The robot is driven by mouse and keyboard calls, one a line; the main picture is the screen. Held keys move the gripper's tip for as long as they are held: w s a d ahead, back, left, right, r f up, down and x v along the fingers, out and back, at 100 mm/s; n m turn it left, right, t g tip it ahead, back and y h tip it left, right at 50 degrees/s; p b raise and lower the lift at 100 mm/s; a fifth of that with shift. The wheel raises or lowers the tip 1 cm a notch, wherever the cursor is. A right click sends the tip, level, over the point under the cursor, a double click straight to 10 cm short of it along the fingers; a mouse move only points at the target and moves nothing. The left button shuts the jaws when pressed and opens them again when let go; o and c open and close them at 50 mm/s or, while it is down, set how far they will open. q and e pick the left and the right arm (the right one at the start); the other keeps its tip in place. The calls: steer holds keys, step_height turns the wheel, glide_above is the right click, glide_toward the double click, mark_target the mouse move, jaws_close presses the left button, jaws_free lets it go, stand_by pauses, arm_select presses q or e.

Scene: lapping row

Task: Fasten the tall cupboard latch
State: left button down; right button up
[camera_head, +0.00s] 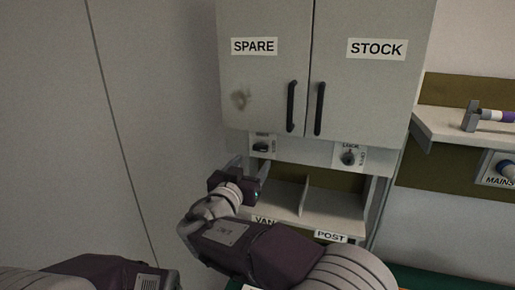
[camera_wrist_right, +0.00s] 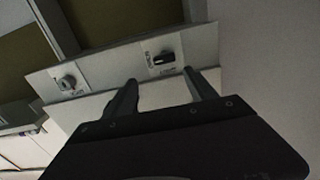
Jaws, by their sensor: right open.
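The tall grey cupboard (camera_head: 270,90) has two closed doors marked SPARE and STOCK. My right gripper (camera_head: 250,167) is open and empty, just below the dark latch. In the right wrist view, the dark latch (camera_wrist_right: 164,59) lies just beyond and between the open fingertips (camera_wrist_right: 160,77), apart from them. My left gripper is out of view.
An open pigeonhole unit (camera_head: 283,194) with VAN and POST labels lies under the strip. Two dark door handles (camera_head: 291,106) hang above. A plain grey wall panel (camera_head: 150,100) stands close on the left. At right are a shelf (camera_head: 450,125) and a MAINS switch (camera_head: 505,170).

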mark_target(259, 150)
steer(key=p+x, duration=0.2)
steer(key=x, duration=0.1)
steer(key=a+p+x, duration=0.1)
steer(key=x, duration=0.2)
steer(key=p+x, duration=0.2)
steer(key=x, duration=0.1)
steer(key=shift+w+a+f+p, duration=0.1)
steer(key=shift+w+a+p, duration=0.1)
steer(key=shift+a+p, duration=0.15)
steer(key=shift+d, duration=0.3)
steer(key=shift+s+d+f, duration=0.1)
steer(key=shift+d, duration=0.1)
steer(key=shift+a, duration=0.1)
steer(key=shift+a, duration=0.1)
steer(key=c, duration=0.5)
steer(key=shift+w+f, duration=0.1)
steer(key=shift+w, duration=0.1)
steer(key=c, duration=0.9)
